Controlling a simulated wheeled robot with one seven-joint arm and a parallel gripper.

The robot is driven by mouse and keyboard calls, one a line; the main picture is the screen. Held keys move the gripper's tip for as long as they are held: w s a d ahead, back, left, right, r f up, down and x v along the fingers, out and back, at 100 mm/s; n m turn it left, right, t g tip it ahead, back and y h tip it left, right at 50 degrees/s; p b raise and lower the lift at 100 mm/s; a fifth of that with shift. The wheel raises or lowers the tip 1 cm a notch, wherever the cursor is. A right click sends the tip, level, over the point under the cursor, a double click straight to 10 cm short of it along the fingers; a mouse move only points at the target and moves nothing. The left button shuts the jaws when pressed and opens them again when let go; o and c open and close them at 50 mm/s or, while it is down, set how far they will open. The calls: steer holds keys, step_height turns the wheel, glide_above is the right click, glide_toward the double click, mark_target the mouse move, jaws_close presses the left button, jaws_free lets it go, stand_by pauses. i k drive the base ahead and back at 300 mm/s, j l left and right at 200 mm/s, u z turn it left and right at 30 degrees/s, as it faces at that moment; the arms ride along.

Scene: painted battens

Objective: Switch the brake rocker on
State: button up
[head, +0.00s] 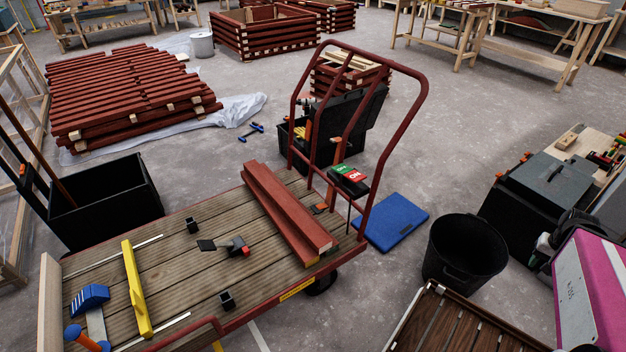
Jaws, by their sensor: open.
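The brake rocker (350,175) is on a small black housing fixed to the dark red push-handle frame (413,90) at the right end of the flat cart. It has a green part at its upper left and a red part at its lower right, with small white lettering. I cannot tell which side is pressed in. An upright bar of the handle passes close to it. I do not see my gripper in the head view.
The cart's plank deck (180,220) carries dark red battens (285,210), a yellow bar (136,288) and small tools.

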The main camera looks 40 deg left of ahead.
mark_target(355, 176)
steer(key=u, duration=1.85)
